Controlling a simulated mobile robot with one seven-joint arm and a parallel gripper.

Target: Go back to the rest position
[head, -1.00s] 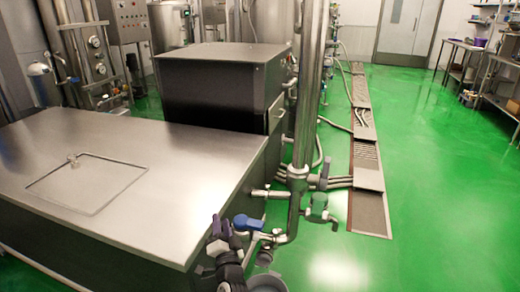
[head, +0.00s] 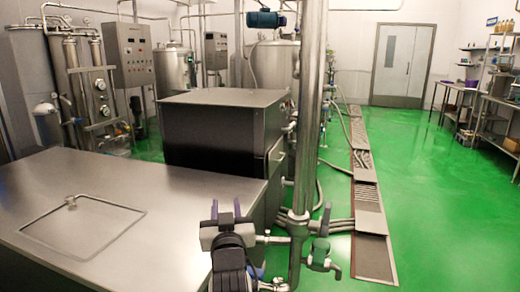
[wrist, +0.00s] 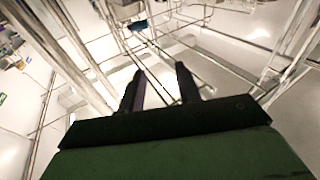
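My gripper (head: 226,209) stands at the lower middle of the head view, with its two fingertips pointing up. It is in front of the right end of the steel-topped tank (head: 150,215) and just left of the vertical steel pipe (head: 307,130). In the wrist view, the two dark fingers of my gripper (wrist: 160,83) stand apart with nothing between them. The wrist view looks up toward the ceiling and overhead pipes.
A dark box-shaped unit (head: 215,135) stands behind the steel top. Valves and hoses cluster around the pipe's foot. A floor drain (head: 370,205) runs to the right. The green floor (head: 445,215) beyond is clear, with side tables (head: 495,115) at the far right.

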